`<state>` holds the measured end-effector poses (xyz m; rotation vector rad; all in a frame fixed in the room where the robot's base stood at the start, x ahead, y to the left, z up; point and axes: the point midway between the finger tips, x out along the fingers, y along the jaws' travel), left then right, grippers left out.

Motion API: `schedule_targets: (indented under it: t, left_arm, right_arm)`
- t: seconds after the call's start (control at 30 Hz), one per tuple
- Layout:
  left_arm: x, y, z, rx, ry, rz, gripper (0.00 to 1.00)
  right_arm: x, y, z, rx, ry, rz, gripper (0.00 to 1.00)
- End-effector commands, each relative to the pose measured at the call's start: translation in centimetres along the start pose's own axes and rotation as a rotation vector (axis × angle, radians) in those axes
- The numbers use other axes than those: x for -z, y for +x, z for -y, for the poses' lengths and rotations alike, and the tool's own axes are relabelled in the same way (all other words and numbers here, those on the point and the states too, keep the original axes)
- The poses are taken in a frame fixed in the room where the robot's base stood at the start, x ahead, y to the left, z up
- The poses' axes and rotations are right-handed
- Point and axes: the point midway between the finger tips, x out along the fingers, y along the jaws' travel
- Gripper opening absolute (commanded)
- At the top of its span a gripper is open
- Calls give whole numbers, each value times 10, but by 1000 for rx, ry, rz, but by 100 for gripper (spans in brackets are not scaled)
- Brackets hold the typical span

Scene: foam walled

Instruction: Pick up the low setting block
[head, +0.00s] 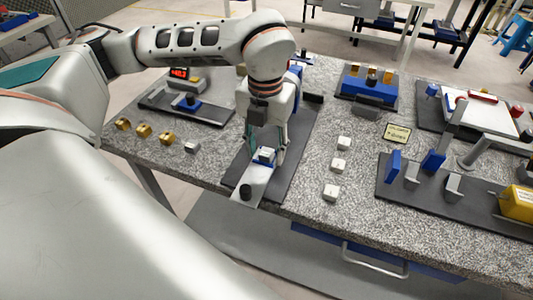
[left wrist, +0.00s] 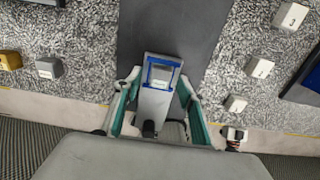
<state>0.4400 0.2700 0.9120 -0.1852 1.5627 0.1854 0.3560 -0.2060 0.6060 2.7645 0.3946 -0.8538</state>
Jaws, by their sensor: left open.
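A small pale block with a label too small to read (head: 265,154) sits at a blue holder on a grey metal plate, and I take it to be the low setting block. In the left wrist view the labelled block (left wrist: 160,84) lies within the blue frame. My left gripper (head: 266,152) points down over it. In the left wrist view its green-lined fingers (left wrist: 158,84) are spread on either side of the plate and holder, with gaps visible. Whether either finger touches the block cannot be told. My right gripper is not in view.
Three white numbered blocks (head: 338,166) stand to the right of the dark mat (head: 299,140). Several brass blocks (head: 143,131) and a grey block (head: 192,147) stand to the left. A fixture with blue uprights (head: 433,160) occupies the right. The table's front edge is close.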

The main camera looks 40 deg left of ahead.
Motion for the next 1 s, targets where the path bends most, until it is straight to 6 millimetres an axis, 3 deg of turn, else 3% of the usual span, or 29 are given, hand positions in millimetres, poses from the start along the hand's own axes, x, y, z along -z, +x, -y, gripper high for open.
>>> schedule_targets:
  t: [0.07,0.1,0.23,0.67,0.87,1.0]
  left_arm:
    - [0,0,0,0,0,0,40]
    - [0,0,0,0,0,0,35]
    - [0,-1,0,0,0,0,1]
    - [0,-5,0,1,-1,2,0]
    - [-2,-25,0,2,-1,6,0]
    - [-2,-54,0,3,-2,8,0]
  right_arm:
    - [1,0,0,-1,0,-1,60]
    - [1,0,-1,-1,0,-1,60]
    - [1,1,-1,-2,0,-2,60]
    - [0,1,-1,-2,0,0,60]
    - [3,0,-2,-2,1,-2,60]
    - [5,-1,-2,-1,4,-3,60]
